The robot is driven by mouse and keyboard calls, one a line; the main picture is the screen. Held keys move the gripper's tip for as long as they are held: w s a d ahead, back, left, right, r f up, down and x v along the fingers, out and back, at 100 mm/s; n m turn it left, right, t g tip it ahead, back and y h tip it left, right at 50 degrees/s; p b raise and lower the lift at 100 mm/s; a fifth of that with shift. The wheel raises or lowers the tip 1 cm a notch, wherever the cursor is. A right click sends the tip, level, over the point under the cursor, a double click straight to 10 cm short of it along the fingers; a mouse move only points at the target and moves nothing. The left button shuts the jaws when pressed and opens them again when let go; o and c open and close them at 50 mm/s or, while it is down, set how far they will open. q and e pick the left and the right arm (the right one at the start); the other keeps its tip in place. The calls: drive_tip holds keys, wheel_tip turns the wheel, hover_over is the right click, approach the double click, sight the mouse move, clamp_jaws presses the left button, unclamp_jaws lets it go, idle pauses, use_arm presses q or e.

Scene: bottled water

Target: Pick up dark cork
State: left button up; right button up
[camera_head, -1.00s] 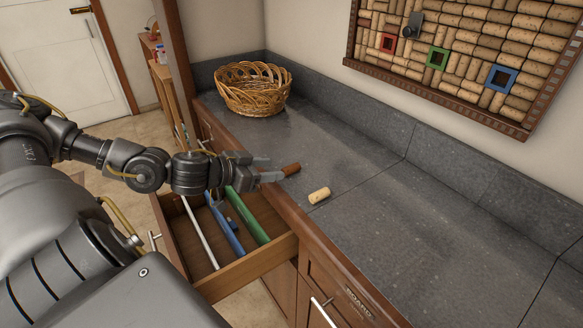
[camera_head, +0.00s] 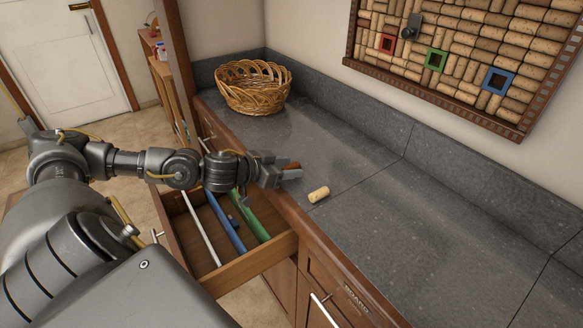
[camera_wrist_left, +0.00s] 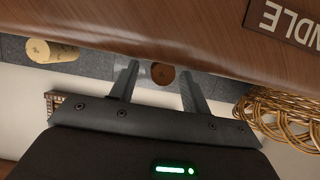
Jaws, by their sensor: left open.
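The dark cork (camera_head: 294,166) is a small brown cylinder lying on the grey counter near its front edge. It is partly hidden by my left gripper (camera_head: 288,174) in the head view. In the left wrist view its round brown end (camera_wrist_left: 162,76) shows between the two fingers of the left gripper (camera_wrist_left: 160,82). The fingers are open, one on each side of it, with gaps showing. A light cork (camera_head: 319,194) lies on the counter to the right of the gripper; it also shows in the left wrist view (camera_wrist_left: 52,51). My right gripper is out of view.
An open drawer (camera_head: 262,255) with white, blue and green strips is below my left arm. A wicker basket (camera_head: 252,88) stands at the counter's far end. A cork board (camera_head: 455,60) with coloured square frames hangs on the wall. The counter (camera_head: 430,220) to the right is clear.

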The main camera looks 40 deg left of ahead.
sight(287, 167)
use_arm(q)
drive_tip(key=c, duration=0.5)
clamp_jaws()
drive_tip(key=shift+r, duration=0.45)
wheel_tip(287, 167, up, 2)
drive_tip(key=shift+r, duration=0.15)
drive_tip(key=s+d+r+p, duration=0.5)
drive_tip(key=s+r+p, duration=0.4)
drive_tip(key=s+p, duration=0.4)
drive_tip(key=p, duration=0.5)
drive_tip(key=shift+r, duration=0.4)
